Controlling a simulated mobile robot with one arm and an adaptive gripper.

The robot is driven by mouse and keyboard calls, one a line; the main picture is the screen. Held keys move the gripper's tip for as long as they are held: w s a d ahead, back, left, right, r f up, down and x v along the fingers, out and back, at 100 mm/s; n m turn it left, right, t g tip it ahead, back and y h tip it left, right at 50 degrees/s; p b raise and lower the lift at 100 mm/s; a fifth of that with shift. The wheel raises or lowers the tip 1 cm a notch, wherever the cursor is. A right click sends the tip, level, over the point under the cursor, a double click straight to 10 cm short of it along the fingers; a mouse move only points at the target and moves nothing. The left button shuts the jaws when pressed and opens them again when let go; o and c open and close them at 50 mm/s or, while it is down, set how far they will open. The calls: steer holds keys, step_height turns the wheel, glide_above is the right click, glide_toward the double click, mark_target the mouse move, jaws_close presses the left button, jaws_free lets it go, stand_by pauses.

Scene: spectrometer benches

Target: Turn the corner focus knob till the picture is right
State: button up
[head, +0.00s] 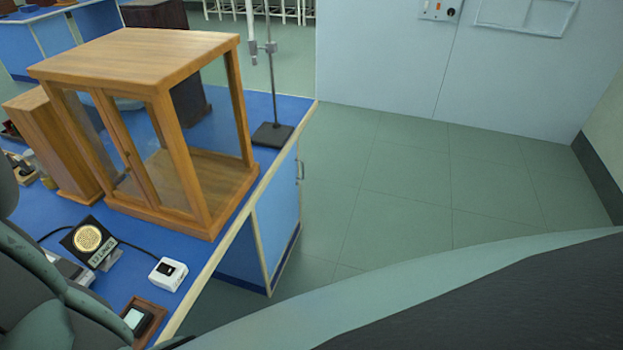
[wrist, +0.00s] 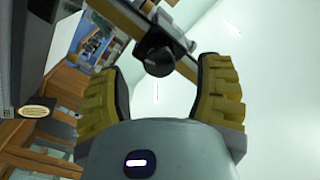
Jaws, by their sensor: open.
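In the wrist view a dark round knob (wrist: 154,56) sits on a yellowish bar that slants across the top. My gripper (wrist: 160,70) is open, with one ridged yellow finger on each side of the picture. The knob lies between the fingertips or just beyond them; the depth is hard to tell. I see no finger touching it. My gripper does not show in the head view, and I cannot pick out the knob there. I cannot make out any focused picture in either view.
A blue bench (head: 210,262) carries a wooden glazed case (head: 150,55), a retort stand (head: 272,134), a white box (head: 168,273), a black-framed round grille (head: 87,238) and a wooden tray (head: 155,312) at the front edge. The green floor (head: 420,200) to the right is clear.

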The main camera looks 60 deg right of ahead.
steer(key=v, duration=0.5)
stand_by(0.4)
